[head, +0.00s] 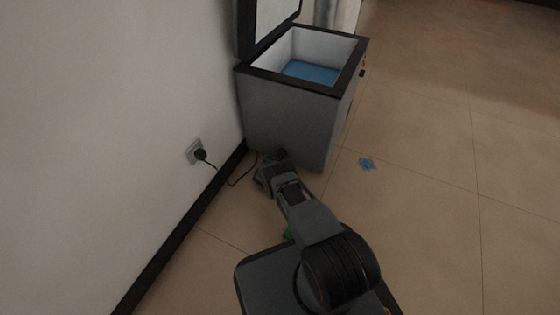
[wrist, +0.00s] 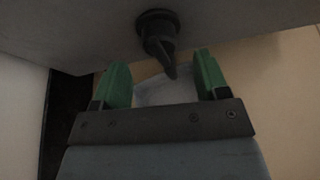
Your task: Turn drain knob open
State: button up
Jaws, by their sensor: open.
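The drain knob (wrist: 157,30) is a dark round fitting with a pointed handle, on the grey side of the chest freezer (head: 285,115). In the wrist view its handle points down and slightly right. My gripper (wrist: 163,77) is open, with one green finger on each side of and just below the knob. The handle's tip reaches toward the gap between the fingers. I cannot tell whether either finger touches it. In the head view my gripper (head: 275,163) is low at the freezer's side, and the knob is mostly hidden there.
The freezer lid is raised, with blue contents (head: 312,72) inside. A black cable runs from a wall socket (head: 195,152) toward the freezer near my gripper. The white wall is close on the left.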

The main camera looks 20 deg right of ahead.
jog(key=shift+b+x, duration=1.45)
jog(key=shift+x, duration=0.85)
jog(key=shift+c, duration=0.3)
jog(key=c, duration=0.9)
jog(key=shift+m+t+y+p, duration=0.4)
jog(key=shift+m+t+p, duration=0.2)
jog(key=shift+m, duration=0.5)
jog(key=o, duration=1)
jog(key=shift+c, duration=0.2)
